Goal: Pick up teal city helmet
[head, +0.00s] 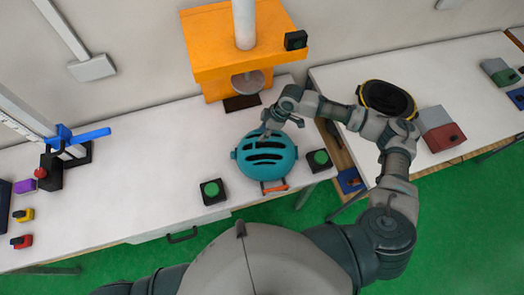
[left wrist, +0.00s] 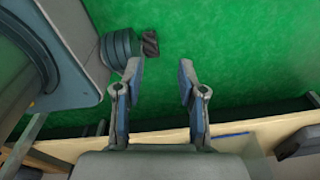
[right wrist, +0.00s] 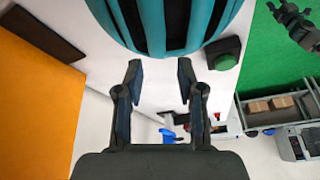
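The teal helmet (head: 267,157) with dark vents rests on the white table in front of the orange press in the head view. My right gripper (head: 270,128) is at the helmet's far edge, above it in the picture. In the right wrist view the helmet (right wrist: 168,22) fills the top, just beyond the fingertips of my right gripper (right wrist: 160,75). The fingers are apart with nothing between them. My left gripper (left wrist: 160,75) is open and empty, with green floor beyond it. It is not seen in the head view.
The orange press (head: 215,60) stands behind the helmet. Black boxes with green buttons flank it, one left (head: 212,191) and one right (head: 318,159). A black and yellow helmet (head: 387,98) lies on the right table (head: 440,65). A blue clamp stand (head: 75,142) is at left.

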